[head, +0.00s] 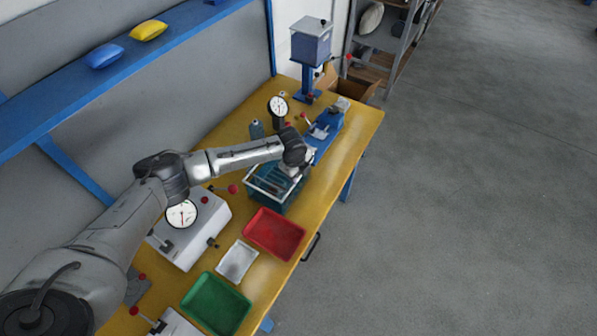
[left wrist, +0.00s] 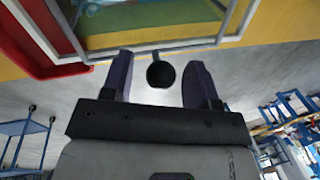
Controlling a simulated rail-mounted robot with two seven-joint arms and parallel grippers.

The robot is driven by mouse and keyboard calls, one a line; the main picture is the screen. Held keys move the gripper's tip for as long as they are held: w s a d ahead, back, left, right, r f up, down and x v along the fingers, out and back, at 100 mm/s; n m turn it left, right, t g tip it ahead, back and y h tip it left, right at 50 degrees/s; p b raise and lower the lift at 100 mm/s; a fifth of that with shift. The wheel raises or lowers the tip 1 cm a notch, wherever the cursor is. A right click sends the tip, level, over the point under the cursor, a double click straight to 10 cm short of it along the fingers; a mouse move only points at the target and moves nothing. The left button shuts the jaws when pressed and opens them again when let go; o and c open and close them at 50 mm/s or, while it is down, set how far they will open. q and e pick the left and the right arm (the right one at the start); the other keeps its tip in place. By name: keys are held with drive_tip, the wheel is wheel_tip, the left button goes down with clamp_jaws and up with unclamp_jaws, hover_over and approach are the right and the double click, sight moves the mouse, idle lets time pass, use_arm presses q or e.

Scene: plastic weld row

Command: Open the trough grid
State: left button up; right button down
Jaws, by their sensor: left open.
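The trough (head: 268,199) is a teal open box with a pale-framed grid (head: 258,186) on top, standing on the yellow bench. My left gripper (head: 289,170) is over its far right part and hides some of the grid. In the left wrist view, the grid's pale frame (left wrist: 150,50) crosses the top of the picture. A round black knob (left wrist: 160,74) shows between the spread fingers of my left gripper (left wrist: 158,64). The fingers are open, with a gap on each side of the knob. My right gripper is not in view.
A red tray (head: 274,234), a white tray (head: 237,262) and a green tray (head: 215,304) lie nearer on the bench. A grey box with a dial (head: 181,214) is left of the trough. A blue device (head: 326,128) stands beyond it. Clear floor (head: 470,200) lies right.

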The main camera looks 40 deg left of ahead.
use_arm(q)
drive_tip(key=shift+f, duration=0.1)
clamp_jaws()
idle(0.6)
